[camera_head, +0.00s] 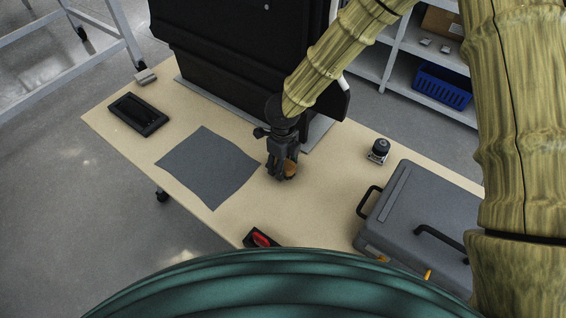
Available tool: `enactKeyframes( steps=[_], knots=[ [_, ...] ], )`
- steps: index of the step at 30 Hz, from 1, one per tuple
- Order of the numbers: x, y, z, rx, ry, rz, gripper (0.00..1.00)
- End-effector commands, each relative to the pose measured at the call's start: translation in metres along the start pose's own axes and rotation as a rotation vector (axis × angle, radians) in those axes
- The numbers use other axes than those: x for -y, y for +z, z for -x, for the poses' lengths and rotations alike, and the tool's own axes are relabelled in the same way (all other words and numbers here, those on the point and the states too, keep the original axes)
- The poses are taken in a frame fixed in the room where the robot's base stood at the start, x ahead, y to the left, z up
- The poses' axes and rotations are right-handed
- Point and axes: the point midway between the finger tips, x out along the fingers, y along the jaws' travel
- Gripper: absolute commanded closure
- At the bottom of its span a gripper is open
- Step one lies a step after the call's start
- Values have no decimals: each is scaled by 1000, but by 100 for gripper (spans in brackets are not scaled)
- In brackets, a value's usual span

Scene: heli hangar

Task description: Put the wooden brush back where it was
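My gripper (282,172) points down at the table beside the right edge of the grey cloth. A small brown, wood-coloured piece (291,168) shows at its fingertips; it looks like the wooden brush, mostly hidden by the fingers. I cannot tell whether the fingers are closed on it, or whether it rests on the table.
The table (325,205) also bears a dark grey cloth (208,167), a black tray (139,114), a small grey block (146,77), a red-and-black item (261,240), a small black-topped object (379,150) and a grey case (415,215). A large black case (235,50) stands behind my gripper.

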Motion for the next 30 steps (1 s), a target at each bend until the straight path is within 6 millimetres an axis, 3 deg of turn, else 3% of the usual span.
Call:
enactKeyframes(
  steps=[14, 30],
  knots=[
    [0, 0, 9, 1, 0, -2, 37],
    [0, 0, 99, 2, 0, -2, 37]
  ],
)
